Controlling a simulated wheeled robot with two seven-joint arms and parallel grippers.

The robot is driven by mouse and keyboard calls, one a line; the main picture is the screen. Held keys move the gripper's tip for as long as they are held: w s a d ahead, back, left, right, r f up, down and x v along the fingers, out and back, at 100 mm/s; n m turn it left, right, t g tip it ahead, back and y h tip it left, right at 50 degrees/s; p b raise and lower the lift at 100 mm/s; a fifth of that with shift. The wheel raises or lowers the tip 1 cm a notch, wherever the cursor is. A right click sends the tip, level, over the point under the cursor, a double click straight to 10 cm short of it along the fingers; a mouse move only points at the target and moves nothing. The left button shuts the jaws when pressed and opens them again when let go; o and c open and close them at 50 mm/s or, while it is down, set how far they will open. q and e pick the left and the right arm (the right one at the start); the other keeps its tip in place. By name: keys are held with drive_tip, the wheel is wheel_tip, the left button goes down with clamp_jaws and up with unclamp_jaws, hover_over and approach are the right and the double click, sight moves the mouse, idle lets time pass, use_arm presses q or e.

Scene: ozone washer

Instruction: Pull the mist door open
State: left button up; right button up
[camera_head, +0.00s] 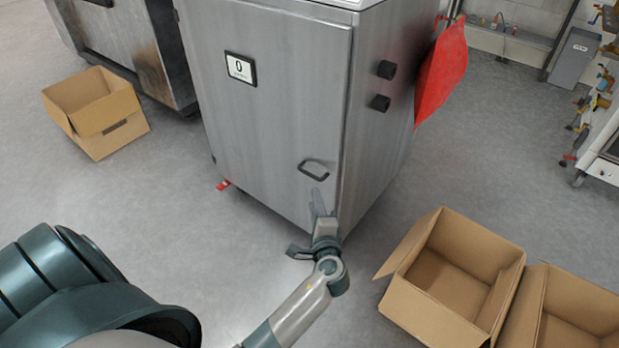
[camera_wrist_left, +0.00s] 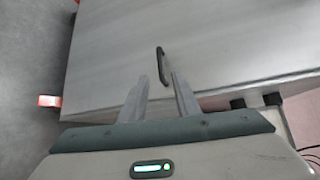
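The mist door (camera_head: 270,115) is the brushed-steel front of a tall cabinet and looks closed, flush with its frame. Its dark bar handle (camera_head: 314,168) sits low near the door's right edge; the handle also shows in the left wrist view (camera_wrist_left: 161,62). My left gripper (camera_head: 319,198) is just below the handle in the head view. In the left wrist view its fingers (camera_wrist_left: 158,78) are apart, with the handle ahead and its near end at the gap between the fingertips. I cannot tell whether they touch it. My right gripper is not in view.
Open cardboard boxes stand on the floor at the left (camera_head: 95,110) and lower right (camera_head: 440,310). A red item (camera_head: 443,75) hangs on the cabinet's right side, near two black knobs (camera_head: 387,69). The floor in front of the door is clear.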

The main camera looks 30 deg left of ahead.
use_arm(q)
drive_tip(key=x, duration=1.2)
drive_tip(key=shift+b, duration=0.35)
drive_tip(key=shift+c, duration=0.5)
drive_tip(key=shift+f, duration=0.1)
clamp_jaws()
